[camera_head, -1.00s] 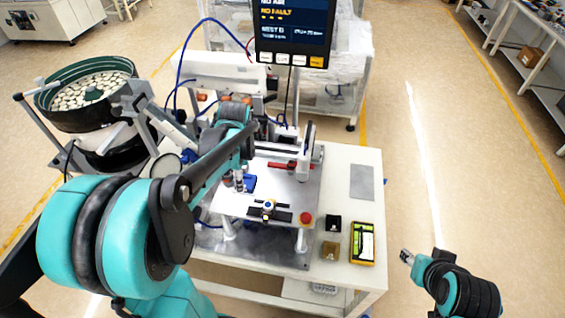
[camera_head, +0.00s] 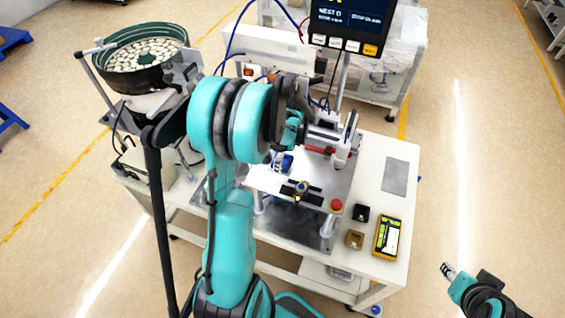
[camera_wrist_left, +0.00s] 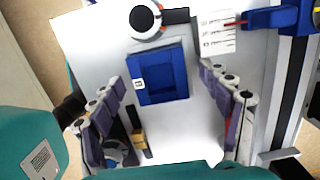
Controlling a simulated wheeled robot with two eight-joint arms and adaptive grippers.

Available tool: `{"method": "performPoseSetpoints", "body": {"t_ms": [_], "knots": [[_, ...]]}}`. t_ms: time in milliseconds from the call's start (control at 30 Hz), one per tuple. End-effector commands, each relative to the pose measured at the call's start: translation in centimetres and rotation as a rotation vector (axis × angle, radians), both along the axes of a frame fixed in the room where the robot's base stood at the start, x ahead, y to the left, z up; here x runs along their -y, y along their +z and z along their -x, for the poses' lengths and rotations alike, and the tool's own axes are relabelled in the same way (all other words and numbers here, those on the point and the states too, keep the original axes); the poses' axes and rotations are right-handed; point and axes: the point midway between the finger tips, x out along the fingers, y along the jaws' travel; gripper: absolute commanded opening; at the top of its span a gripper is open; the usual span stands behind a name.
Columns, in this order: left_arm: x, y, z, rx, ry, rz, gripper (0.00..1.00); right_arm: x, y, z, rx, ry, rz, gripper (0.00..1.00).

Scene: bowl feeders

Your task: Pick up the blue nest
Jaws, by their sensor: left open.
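The blue nest is a square blue block (camera_wrist_left: 157,78) with a recessed middle and a small white label on its left wall. It lies on the white plate in the left wrist view. Some of its blue also shows in the head view (camera_head: 287,164), partly hidden by my left arm. My left gripper (camera_wrist_left: 163,80) is open above the nest, its two fingers apart on either side of it, not visibly touching it. My right gripper (camera_head: 447,269) is at the lower right of the head view, away from the table; its jaw state is too small to tell.
A round knob (camera_wrist_left: 145,19) sits just beyond the nest. A red button (camera_head: 336,206), a black block (camera_head: 361,213), a tan block (camera_head: 355,240) and a yellow meter (camera_head: 388,236) stand at the right. A bowl feeder (camera_head: 130,72) is at the back left.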

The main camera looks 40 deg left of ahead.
Motion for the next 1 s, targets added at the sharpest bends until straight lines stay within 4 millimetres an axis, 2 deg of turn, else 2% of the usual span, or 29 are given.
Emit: {"method": "performPoseSetpoints", "body": {"t_ms": [133,167,300,400,767,867,1000], "knots": [[0.0,0.0,0.0,0.0,0.0,0.0,0.78,0.0,0.0,0.0,0.0,0.0,0.0,0.4],[0.0,0.0,0.0,0.0,0.0,0.0,0.75,0.0,0.0,0.0,0.0,0.0,0.0,0.4],[0.0,0.0,0.0,0.0,0.0,0.0,0.38,0.0,0.0,0.0,0.0,0.0,0.0,0.4],[0.0,0.0,0.0,0.0,0.0,0.0,0.17,0.0,0.0,0.0,0.0,0.0,0.0,0.4],[0.0,0.5,0.0,0.0,0.0,0.0,0.17,0.0,0.1,0.0,0.0,0.0,0.0,0.4],[0.0,1.3,0.0,0.0,0.0,0.0,0.17,0.0,0.2,0.0,0.0,0.0,0.0,0.4],[0.0,3.5,0.0,0.0,0.0,0.0,0.17,0.0,0.5,0.0,0.0,0.0,0.0,0.4]]}}
